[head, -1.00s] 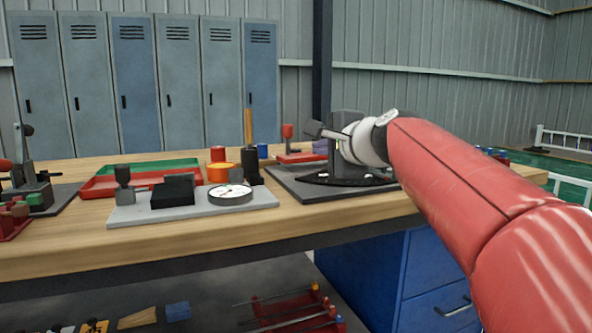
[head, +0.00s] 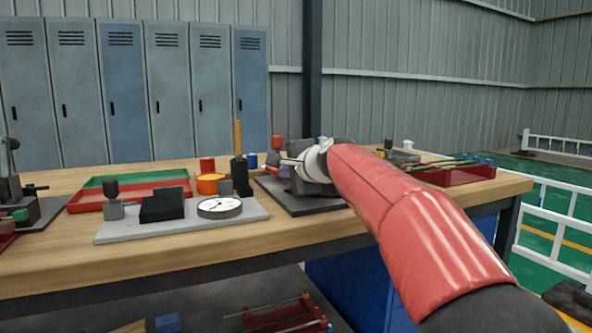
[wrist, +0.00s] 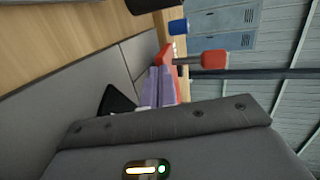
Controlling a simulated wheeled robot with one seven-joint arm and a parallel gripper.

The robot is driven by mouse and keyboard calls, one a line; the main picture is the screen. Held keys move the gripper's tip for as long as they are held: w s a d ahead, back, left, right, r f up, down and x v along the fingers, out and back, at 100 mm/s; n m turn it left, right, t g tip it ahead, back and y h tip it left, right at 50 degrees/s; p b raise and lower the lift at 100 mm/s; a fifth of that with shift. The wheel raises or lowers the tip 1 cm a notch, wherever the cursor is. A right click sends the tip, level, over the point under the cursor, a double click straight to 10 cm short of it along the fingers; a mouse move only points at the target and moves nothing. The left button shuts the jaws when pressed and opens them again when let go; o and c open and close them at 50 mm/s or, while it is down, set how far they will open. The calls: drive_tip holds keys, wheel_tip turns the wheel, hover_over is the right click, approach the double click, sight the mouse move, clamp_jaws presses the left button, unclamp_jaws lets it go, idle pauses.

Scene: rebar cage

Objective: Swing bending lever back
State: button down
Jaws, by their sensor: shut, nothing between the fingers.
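The bending device stands on a dark base plate (head: 290,200) on the bench, mostly hidden behind my wrist and gripper. My gripper (head: 291,162) is over this plate, shut and empty.
Red and green trays (head: 90,200), an orange ring (head: 210,183) and a black holder (head: 240,172) stand behind. A red rack (head: 455,175) is on the right end.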

drive_tip(key=shift+w+a, duration=0.1)
drive_tip(key=shift+w, duration=0.2)
drive_tip(key=shift+w+a+r+p, duration=0.2)
drive_tip(key=shift+w+a+p, duration=0.15)
drive_tip(key=shift+p, duration=0.25)
drive_tip(key=shift+w+a+f+p, duration=0.1)
drive_tip(key=shift+w+a+p, duration=0.2)
drive_tip(key=shift+w, duration=0.25)
drive_tip(key=shift+d+f, duration=0.1)
